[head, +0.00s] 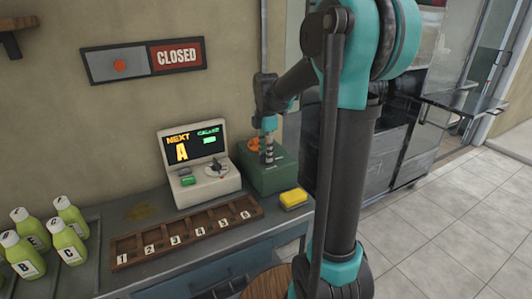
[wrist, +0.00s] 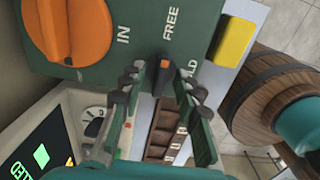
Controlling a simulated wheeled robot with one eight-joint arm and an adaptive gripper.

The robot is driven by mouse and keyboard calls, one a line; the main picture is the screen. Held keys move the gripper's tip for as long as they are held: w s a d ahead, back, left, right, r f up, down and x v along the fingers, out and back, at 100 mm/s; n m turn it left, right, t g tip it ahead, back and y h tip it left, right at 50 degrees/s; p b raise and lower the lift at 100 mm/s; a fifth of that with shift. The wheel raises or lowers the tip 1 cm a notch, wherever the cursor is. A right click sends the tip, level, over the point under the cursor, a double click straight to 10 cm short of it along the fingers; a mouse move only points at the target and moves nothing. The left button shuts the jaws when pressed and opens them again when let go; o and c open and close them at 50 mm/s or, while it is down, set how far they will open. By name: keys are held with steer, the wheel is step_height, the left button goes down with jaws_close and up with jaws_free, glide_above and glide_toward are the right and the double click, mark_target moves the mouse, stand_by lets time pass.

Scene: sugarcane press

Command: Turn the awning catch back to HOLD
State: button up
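The green box (head: 284,178) stands at the back right of the counter and fills the top of the wrist view. On it, the awning catch (wrist: 163,63) is a small dark lever with an orange tip. FREE is printed above the catch in the wrist view; to its right only the end of HOLD shows, the rest hidden by a finger. I cannot tell exactly which word the tip points at. My gripper (wrist: 160,85) is open, with one finger on each side of the catch and gaps visible. In the head view my gripper (head: 268,152) is above the box.
A large orange knob (wrist: 68,28) marked IN is left of the catch. A yellow sponge (head: 293,198) lies beside the box. A cream machine with a screen (head: 195,150), a numbered wooden rack (head: 190,227) and several green bottles (head: 67,243) share the counter. A CLOSED sign (head: 176,56) hangs above.

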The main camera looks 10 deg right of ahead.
jaws_close()
steer(key=shift+m, duration=0.3)
steer(key=m, duration=1.3)
steer(key=shift+m, duration=2.1)
